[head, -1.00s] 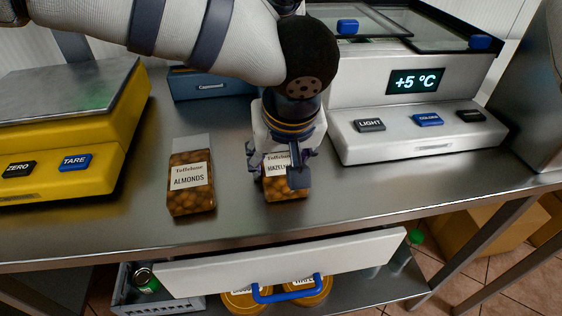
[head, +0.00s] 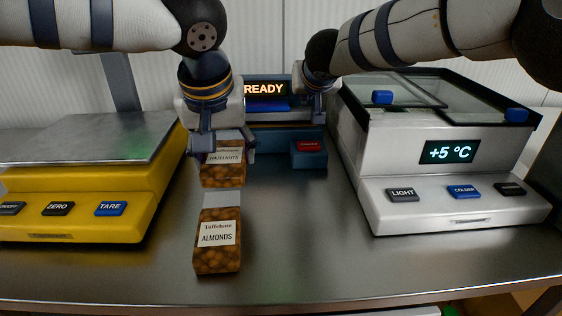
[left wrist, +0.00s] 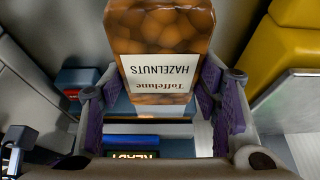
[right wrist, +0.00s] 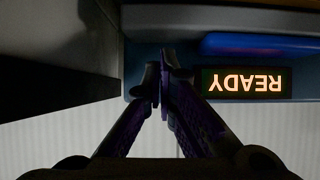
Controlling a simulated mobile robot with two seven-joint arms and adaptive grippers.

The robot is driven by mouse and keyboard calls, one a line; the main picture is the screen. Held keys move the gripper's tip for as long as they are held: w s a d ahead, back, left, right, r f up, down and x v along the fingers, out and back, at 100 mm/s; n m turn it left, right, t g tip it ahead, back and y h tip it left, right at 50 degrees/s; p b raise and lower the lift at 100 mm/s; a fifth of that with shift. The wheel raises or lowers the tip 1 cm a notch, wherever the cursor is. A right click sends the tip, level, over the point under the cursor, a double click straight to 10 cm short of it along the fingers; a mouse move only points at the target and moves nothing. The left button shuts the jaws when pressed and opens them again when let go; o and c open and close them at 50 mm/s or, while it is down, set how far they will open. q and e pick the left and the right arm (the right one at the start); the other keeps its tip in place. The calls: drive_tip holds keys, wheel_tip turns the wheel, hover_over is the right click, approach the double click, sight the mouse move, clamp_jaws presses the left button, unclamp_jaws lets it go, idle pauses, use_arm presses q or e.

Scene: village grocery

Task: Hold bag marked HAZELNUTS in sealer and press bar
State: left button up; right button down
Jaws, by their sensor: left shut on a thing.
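The HAZELNUTS bag (head: 222,177) hangs upright in my left gripper (head: 222,155), which is shut on its upper part. The bag is behind the ALMONDS bag and left of the sealer (head: 290,138). In the left wrist view the HAZELNUTS label (left wrist: 158,70) shows upside down between the fingers. The sealer's blue bar (head: 268,104) is below its lit READY display (head: 264,88). My right gripper (head: 317,95) is at the sealer's right end, its fingers closed together with nothing between them in the right wrist view (right wrist: 163,75), beside the display.
The ALMONDS bag (head: 217,245) stands on the counter in front. A yellow scale (head: 90,195) is at left and a white cooler (head: 440,180) at right. A red button (head: 308,146) is on the sealer's front right. The counter (head: 300,235) between is clear.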

sight(226, 134)
use_arm(q)
drive_tip(key=shift+w+a+f, duration=0.15)
drive_tip(key=shift+w+a, duration=0.15)
drive_tip(key=shift+a, duration=0.45)
drive_tip(key=shift+w+a+f, duration=0.1)
drive_tip(key=shift+w+a, duration=0.05)
drive_tip(key=shift+w, duration=0.05)
drive_tip(key=w, duration=0.3)
drive_tip(key=w+f, duration=0.1)
drive_tip(key=w, duration=0.2)
drive_tip(key=w+f, duration=0.1)
drive_tip(key=w, duration=0.2)
drive_tip(key=shift+w+f, duration=0.1)
drive_tip(key=shift+w, duration=0.7)
drive_tip(key=shift+f, duration=0.2)
use_arm(e)
drive_tip(key=shift+f, duration=0.1)
drive_tip(key=shift+d+f, duration=0.1)
